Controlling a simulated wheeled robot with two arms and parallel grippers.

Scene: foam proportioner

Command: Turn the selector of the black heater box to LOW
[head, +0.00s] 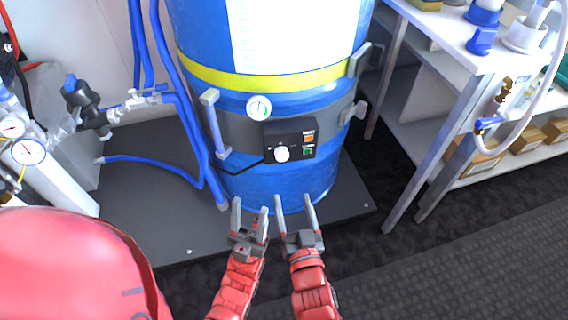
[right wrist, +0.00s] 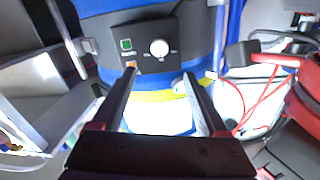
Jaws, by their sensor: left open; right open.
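The black heater box (head: 290,141) is strapped to the lower part of the blue drum (head: 250,185). Its white selector knob (head: 281,154) is on the left of its face, with an orange and a green switch on the right. I cannot read which mark the knob points to. In the right wrist view the box (right wrist: 143,63) appears upside down, with the knob (right wrist: 159,48) beyond the fingers. My left gripper (head: 250,207) is open and empty, below and left of the box. My right gripper (head: 294,203) is open and empty, below the box and apart from it.
Blue hoses (head: 172,95) and a gauge manifold (head: 27,152) are at the left. A metal shelf table (head: 437,150) with boxes and fittings stands at the right. The drum's dark base plate (head: 350,204) lies below, and the space before the box is clear.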

